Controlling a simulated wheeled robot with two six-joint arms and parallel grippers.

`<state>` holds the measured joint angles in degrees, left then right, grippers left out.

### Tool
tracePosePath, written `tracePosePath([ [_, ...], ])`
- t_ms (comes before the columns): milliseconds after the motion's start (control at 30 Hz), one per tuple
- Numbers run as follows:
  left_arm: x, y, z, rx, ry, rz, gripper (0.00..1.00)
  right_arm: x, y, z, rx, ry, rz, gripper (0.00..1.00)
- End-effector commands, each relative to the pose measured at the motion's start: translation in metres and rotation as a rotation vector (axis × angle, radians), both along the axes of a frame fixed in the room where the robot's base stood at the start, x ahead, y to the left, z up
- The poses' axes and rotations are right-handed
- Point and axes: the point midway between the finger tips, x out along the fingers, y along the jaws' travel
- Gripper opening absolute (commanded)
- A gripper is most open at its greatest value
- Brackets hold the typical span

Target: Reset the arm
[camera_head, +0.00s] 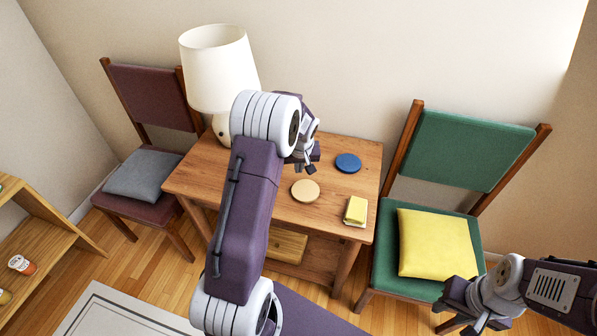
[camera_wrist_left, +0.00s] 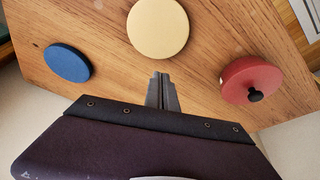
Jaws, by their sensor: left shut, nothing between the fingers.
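My left gripper (camera_head: 306,168) is over the wooden table (camera_head: 200,180), with its purple arm reaching up across the head view. In the left wrist view its fingers (camera_wrist_left: 162,92) are together and empty, above the table and apart from the discs. A blue disc (camera_head: 348,163) and a beige disc (camera_head: 305,190) lie on the table; they also show in the left wrist view as blue (camera_wrist_left: 68,63) and beige (camera_wrist_left: 158,28). A red round piece with a black knob (camera_wrist_left: 250,80) shows there too; my arm hides it in the head view. My right gripper (camera_head: 452,308) is at the lower right, its opening unclear.
A white lamp (camera_head: 217,70) stands at the table's back left. A yellow block (camera_head: 356,210) lies near the table's right edge. A chair with a grey cushion (camera_head: 143,175) is left; a green chair with a yellow cushion (camera_head: 435,243) is right, near my right gripper.

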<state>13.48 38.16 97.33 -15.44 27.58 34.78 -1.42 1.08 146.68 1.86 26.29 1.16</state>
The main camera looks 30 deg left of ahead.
Motion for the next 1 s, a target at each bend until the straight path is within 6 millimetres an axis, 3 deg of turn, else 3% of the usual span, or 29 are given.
tracePosePath([
  [33,-0.002,-0.002,0.012,0.000,-0.002,0.001,0.00,0.000,0.000,0.003,0.000,0.000,0.000,0.36],
  [200,-0.008,-0.005,0.030,-0.001,0.002,-0.001,0.00,0.000,0.000,0.005,0.000,0.000,0.000,0.36],
  [567,-0.008,-0.008,0.034,-0.001,0.003,-0.004,0.00,0.000,0.000,0.007,0.000,0.000,0.000,0.36],
  [667,0.000,-0.018,0.062,0.005,-0.028,-0.030,0.00,0.000,0.000,0.020,0.000,0.000,0.000,0.36],
  [733,0.001,-0.036,0.101,0.010,-0.063,-0.065,0.00,0.000,0.000,0.038,0.000,0.000,0.000,0.36],
  [833,-0.037,-0.079,0.149,-0.020,-0.054,-0.130,0.00,0.000,0.000,0.068,0.000,0.000,0.000,0.36],
  [900,-0.079,-0.107,0.163,-0.044,-0.014,-0.209,0.00,0.000,0.000,0.084,0.000,0.000,0.000,0.36],
  [1000,-0.146,-0.135,0.162,-0.070,0.064,-0.339,0.00,0.000,0.000,0.097,0.000,0.000,0.000,0.36],
])
